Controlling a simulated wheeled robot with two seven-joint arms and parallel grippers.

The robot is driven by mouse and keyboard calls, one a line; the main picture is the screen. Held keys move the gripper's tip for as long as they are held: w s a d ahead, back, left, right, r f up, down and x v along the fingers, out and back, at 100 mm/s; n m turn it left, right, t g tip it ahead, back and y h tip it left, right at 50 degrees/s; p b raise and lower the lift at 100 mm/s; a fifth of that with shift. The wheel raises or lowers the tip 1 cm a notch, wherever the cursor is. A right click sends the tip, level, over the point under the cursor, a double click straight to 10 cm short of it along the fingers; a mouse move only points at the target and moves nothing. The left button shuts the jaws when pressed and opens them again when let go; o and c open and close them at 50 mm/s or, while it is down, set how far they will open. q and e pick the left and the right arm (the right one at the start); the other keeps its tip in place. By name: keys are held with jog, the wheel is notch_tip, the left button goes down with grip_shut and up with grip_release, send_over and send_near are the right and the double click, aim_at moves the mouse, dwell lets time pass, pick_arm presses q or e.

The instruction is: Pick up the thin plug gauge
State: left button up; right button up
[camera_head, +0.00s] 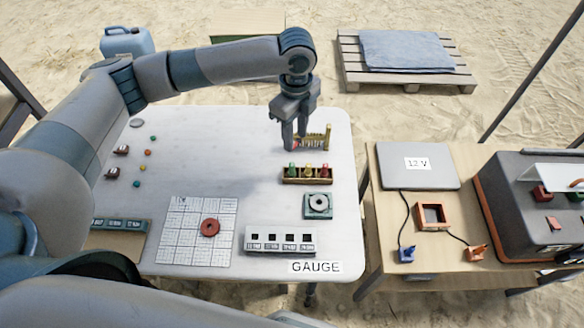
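My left gripper (295,134) points down at the far right part of the white table, at a small brass-coloured rack (327,138). Its fingers hide much of that rack. A small reddish spot shows by the fingertips, but I cannot make out the thin plug gauge or whether the fingers hold anything. Just nearer stands a wooden block (307,181) with green, red and yellow-topped pieces. My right gripper is not in view.
The white table (215,125) also bears a gridded sheet (180,245) with a red ring (210,227), a square block with a round disc (318,204), a slotted white holder (280,240) and a GAUGE label (315,267). A wooden table (390,165) stands to the right.

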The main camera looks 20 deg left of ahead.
pick_arm(q)
jog(key=p, duration=0.2)
send_over(292, 165)
jog(key=f, duration=0.7)
jog(key=shift+w+d+f, duration=0.2)
jog(key=shift+d+f, duration=0.1)
jog(key=shift+f, duration=0.35)
jog(key=shift+a+f+p, duration=0.1)
jog(key=shift+f+p, duration=0.25)
jog(key=shift+p, duration=0.05)
jog(key=f, duration=0.1)
jog(key=f+p, duration=0.1)
jog(key=f, duration=0.1)
jog(key=shift+s+a, duration=0.2)
jog(key=shift+a, duration=0.05)
jog(key=shift+w+f+p, duration=0.1)
jog(key=shift+f+p, duration=0.25)
jog(key=shift+f, duration=0.4)
